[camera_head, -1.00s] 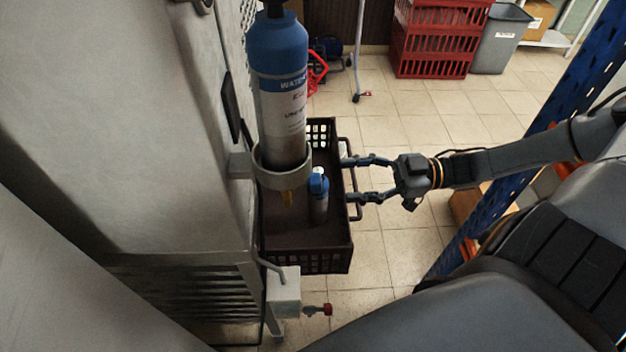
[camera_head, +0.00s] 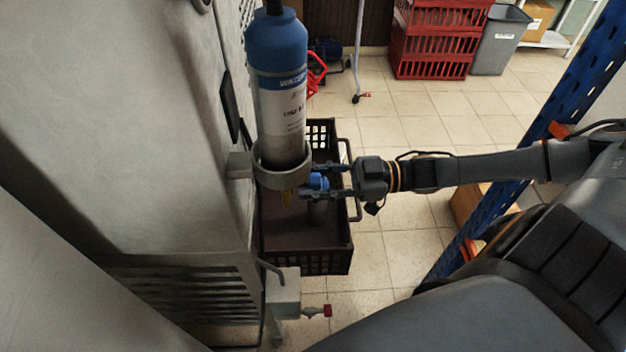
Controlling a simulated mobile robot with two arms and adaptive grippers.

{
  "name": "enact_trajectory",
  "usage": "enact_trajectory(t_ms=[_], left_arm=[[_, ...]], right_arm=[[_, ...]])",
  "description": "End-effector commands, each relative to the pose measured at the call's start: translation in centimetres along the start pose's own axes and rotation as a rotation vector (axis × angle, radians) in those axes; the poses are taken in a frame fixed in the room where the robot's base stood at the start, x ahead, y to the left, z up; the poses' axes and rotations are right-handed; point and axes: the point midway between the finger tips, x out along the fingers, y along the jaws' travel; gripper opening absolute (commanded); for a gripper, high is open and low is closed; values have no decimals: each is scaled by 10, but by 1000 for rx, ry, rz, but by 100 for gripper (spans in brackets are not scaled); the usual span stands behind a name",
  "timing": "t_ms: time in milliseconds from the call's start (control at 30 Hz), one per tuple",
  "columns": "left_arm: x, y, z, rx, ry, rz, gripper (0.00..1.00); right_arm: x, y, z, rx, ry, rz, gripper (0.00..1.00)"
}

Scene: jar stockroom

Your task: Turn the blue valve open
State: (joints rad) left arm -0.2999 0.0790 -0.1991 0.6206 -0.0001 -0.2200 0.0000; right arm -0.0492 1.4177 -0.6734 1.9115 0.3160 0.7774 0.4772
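A small upright bottle or fitting with a blue top (camera_head: 318,181) shows beside the holder ring, over the dark crate; this blue part is the likeliest blue valve. Its lower body is dim and partly hidden by my gripper. My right gripper (camera_head: 320,182) comes in from the right, with its two fingers on either side of the blue top. I cannot tell whether they touch it. My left gripper is not in view.
A dark crate (camera_head: 305,262) lies beneath. A grey cabinet (camera_head: 120,130) fills the left. A red-knobbed fitting (camera_head: 327,311) sticks out lower down. Red crates (camera_head: 437,40) and a grey bin (camera_head: 500,38) stand behind. A blue rack upright (camera_head: 560,105) stands at right.

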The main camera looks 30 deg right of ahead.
Motion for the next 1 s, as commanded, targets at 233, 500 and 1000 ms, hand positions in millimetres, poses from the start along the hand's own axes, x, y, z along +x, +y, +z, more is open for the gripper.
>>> enact_trajectory(t_ms=[233, 500, 1000], left_arm=[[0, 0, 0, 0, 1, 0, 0], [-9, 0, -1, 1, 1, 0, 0], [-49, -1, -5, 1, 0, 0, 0]], right_arm=[[0, 0, 0, -2, 0, 0, 3], [0, 0, -2, -63, -1, 1, 3], [0, 0, -4, -468, -19, -1, 3]])
